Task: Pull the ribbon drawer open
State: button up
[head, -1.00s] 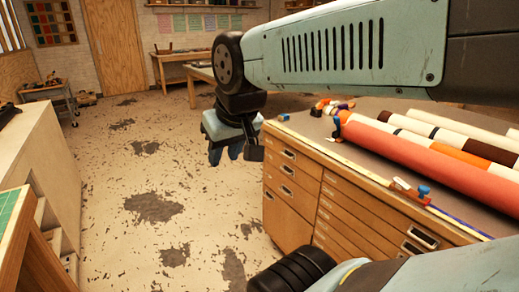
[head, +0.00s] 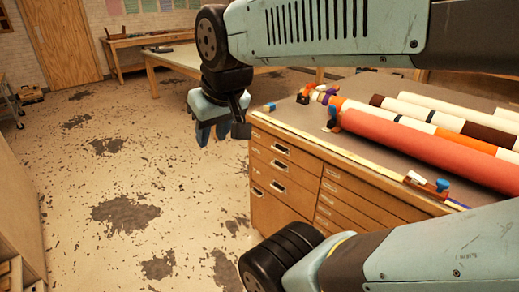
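A wooden cabinet (head: 292,211) with a grey top stands right of centre in the head view. Its left column has several drawers with metal pulls, such as the top drawer (head: 283,150); its right column has several shallow drawers. All drawers that show look shut. I cannot tell which one is the ribbon drawer. My gripper (head: 212,133) hangs pointing down in the air, just left of the cabinet's near left corner in the picture. It appears empty and touches no drawer. Its two fingers show apart. My arm hides part of the cabinet's right side.
A red and blue tool (head: 428,185) lies at the front edge. Worn floor left of the cabinet is free. A table (head: 175,58) stands behind.

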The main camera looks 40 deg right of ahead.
jog(key=w+d+f+m+g+h, duration=0.1)
jog(key=w+d+f+g+h, duration=0.35)
jog(key=w+d+f, duration=0.45)
jog(key=w+d+f+m+g+h, duration=0.25)
jog(key=w+d+f+h, duration=0.3)
jog(key=d, duration=0.55)
jog(key=w+d+f+n+t+h, duration=0.1)
jog(key=w+d+f+n+h, duration=0.15)
jog(key=w+f, duration=0.4)
jog(key=w+d+f+n+t+h, duration=0.2)
jog(key=w+d+f+h, duration=0.15)
jog(key=f, duration=0.55)
jog(key=d+f, duration=0.3)
jog(key=d, duration=1.1)
jog(key=shift+w, duration=0.35)
jog(key=shift+f, duration=0.1)
grip_shut()
